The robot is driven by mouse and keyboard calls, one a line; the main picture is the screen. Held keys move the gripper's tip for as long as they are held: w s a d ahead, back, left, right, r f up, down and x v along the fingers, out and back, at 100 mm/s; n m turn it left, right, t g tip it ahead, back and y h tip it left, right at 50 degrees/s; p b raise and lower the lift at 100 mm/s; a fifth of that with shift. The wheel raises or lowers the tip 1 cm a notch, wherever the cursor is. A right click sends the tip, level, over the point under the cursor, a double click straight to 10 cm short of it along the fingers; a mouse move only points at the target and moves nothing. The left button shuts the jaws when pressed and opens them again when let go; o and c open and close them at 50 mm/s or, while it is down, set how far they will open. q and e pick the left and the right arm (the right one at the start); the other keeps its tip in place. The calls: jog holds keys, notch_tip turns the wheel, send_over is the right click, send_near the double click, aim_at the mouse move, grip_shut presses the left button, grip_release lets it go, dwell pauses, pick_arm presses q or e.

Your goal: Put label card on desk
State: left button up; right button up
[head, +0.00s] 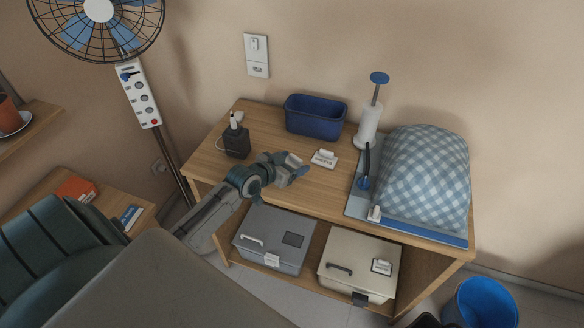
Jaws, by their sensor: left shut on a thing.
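The desk (258,126) is a light wooden table with a lower shelf, against the wall. My left gripper (294,168) is over the front middle of its top. It is shut on a small pale piece, most likely the label card, which the fingers largely hide. I cannot tell whether the piece touches the wood. A small white object (324,158) lies on the desk just right of the fingertips. My right gripper does not show.
Grey (270,245) and cream (355,260) boxes sit below. A blue bucket (482,303) stands at right.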

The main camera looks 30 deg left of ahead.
aim_at(292, 166)
pick_arm(q)
jog(key=f, duration=0.3)
jog(key=shift+w+a+f+p, duration=0.15)
jog(key=shift+w+p, duration=0.15)
jog(key=shift+s+f, duration=0.1)
jog(key=shift+f, duration=0.05)
jog(key=shift+f, duration=0.25)
jog(key=o, duration=0.9)
jog(key=shift+r, duration=0.15)
jog(key=shift+o, duration=0.2)
jog(key=shift+r, duration=0.2)
jog(key=p+v, duration=0.1)
jog(key=v, duration=1.1)
jog(key=shift+f, duration=0.1)
